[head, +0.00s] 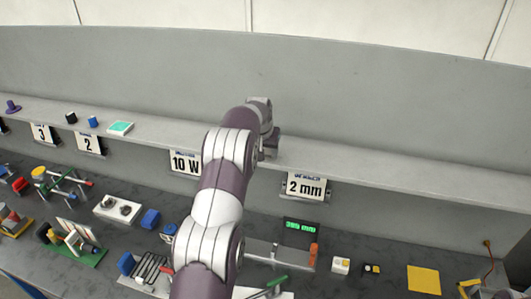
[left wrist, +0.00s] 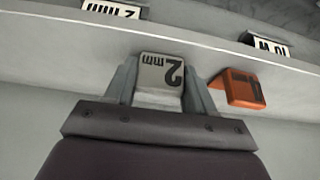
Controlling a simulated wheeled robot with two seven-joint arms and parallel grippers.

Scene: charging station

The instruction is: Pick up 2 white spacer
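A white spacer marked "2 mm" (left wrist: 160,75) shows in the left wrist view, between the two grey fingers of my left gripper (left wrist: 162,78). The fingers lie against its two sides, and the gripper looks shut on it. I cannot tell whether the spacer still touches the shelf. In the head view my left gripper (head: 270,145) points down at the shelf, left of the "2 mm" sign (head: 306,186), and my wrist and arm hide the spacer there. My right gripper is not in view.
An orange block (left wrist: 242,88) is close beside the gripper on the shelf. The long grey shelf (head: 400,180) runs along the back wall. Its left part holds a teal-topped block (head: 120,128) and small blue and black pieces. The table below is crowded.

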